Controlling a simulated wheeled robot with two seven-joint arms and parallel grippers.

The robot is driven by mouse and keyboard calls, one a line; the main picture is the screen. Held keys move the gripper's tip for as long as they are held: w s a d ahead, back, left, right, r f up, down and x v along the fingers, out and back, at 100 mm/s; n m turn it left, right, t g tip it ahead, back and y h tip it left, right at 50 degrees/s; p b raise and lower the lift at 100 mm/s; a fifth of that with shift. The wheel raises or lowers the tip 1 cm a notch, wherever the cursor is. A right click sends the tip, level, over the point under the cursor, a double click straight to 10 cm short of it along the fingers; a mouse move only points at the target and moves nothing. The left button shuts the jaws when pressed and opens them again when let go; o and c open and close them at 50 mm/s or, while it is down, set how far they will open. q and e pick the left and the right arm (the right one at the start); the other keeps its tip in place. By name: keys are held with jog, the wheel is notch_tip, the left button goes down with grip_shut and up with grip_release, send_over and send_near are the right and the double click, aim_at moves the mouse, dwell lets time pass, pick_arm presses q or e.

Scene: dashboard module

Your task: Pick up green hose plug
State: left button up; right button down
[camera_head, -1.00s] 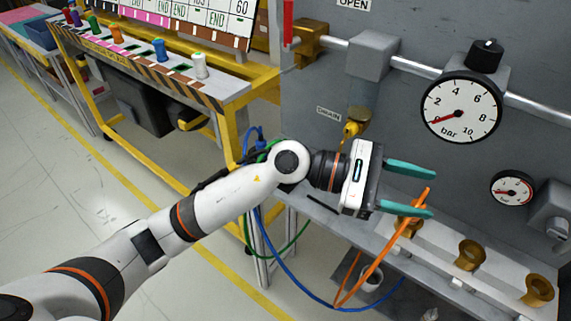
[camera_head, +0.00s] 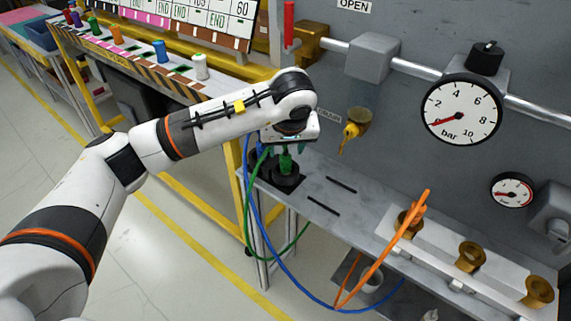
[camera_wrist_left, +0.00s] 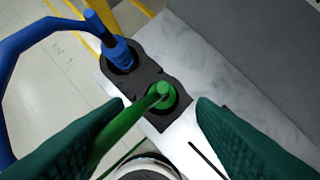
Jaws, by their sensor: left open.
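The green hose plug (camera_wrist_left: 160,94) stands in a black holder (camera_wrist_left: 150,72) on the metal bench, with its green hose leading off to the lower left in the left wrist view. In the head view the plug (camera_head: 286,164) shows below my left wrist, partly covered by it. My left gripper (camera_wrist_left: 158,112) is open; its dark green fingers lie on either side of the plug's line, pointing down at the holder. I see no contact with the plug. My right gripper is not in view.
A blue hose plug (camera_wrist_left: 119,54) sits in the same holder, close beside the green one. An orange hose (camera_head: 385,250) runs from a brass fitting (camera_head: 470,257) row at the right. A yellow drain valve (camera_head: 352,130) hangs on the grey panel near the wrist.

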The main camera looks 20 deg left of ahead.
aim_at(286, 155)
pick_arm(q)
jog(key=p+x, duration=0.1)
jog(key=x, duration=0.5)
jog(key=shift+w+f, duration=0.15)
jog(key=shift+f, duration=0.1)
jog(key=shift+c, duration=0.3)
jog(key=shift+r, duration=0.1)
grip_shut()
